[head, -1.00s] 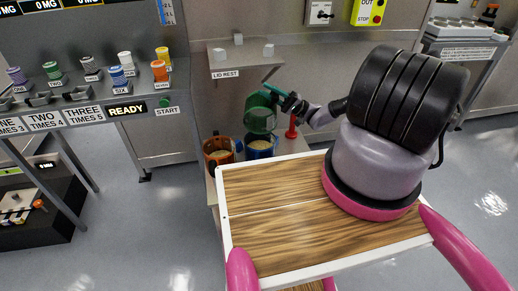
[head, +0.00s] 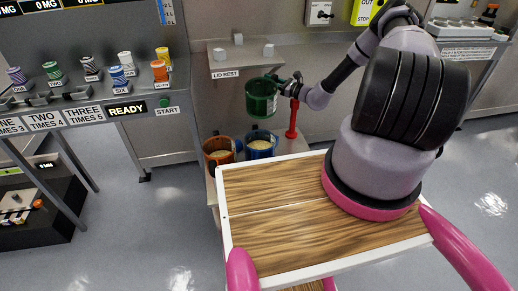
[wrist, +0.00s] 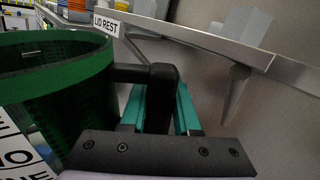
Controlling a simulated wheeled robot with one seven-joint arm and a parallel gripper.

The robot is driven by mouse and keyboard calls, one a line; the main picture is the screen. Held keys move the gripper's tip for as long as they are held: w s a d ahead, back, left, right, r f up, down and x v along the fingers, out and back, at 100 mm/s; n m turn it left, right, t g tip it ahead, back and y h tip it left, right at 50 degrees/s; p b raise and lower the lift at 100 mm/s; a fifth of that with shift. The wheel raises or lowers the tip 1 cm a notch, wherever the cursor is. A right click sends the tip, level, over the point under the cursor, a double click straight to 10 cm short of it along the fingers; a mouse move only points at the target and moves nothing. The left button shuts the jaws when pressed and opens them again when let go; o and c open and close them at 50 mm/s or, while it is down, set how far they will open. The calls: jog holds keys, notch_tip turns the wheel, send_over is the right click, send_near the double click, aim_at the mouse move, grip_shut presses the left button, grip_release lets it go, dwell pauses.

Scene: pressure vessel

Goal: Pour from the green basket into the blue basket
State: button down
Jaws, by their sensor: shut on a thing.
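My gripper (head: 292,85) is shut on the handle of the green basket (head: 262,98) and holds it in the air. The green basket is upright and hangs above the blue basket (head: 261,145), clear of it. The blue basket stands on a low shelf and has pale contents inside. In the wrist view the green basket (wrist: 60,95) fills the left side, with its dark handle between the teal fingers (wrist: 158,105). The bottom inside the green basket is hidden.
An orange basket (head: 218,152) with pale contents stands just left of the blue one. A red post (head: 292,122) stands to the right. The lid rest shelf (head: 225,70) is behind. My wooden tray (head: 270,220) is in front. A panel with coloured knobs (head: 90,95) is at the left.

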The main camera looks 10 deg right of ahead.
jog(key=shift+w+d+f+m+g+h, duration=0.1)
jog(key=shift+w+f+m+g+h, duration=0.1)
jog(key=shift+w+m, duration=0.25)
jog(key=shift+w+d+f+m+g+h, duration=0.1)
jog(key=shift+w+f+m, duration=0.05)
jog(key=shift+w+m, duration=0.25)
notch_tip(320, 180, up, 3)
jog(key=shift+s, duration=0.1)
dwell(0.5)
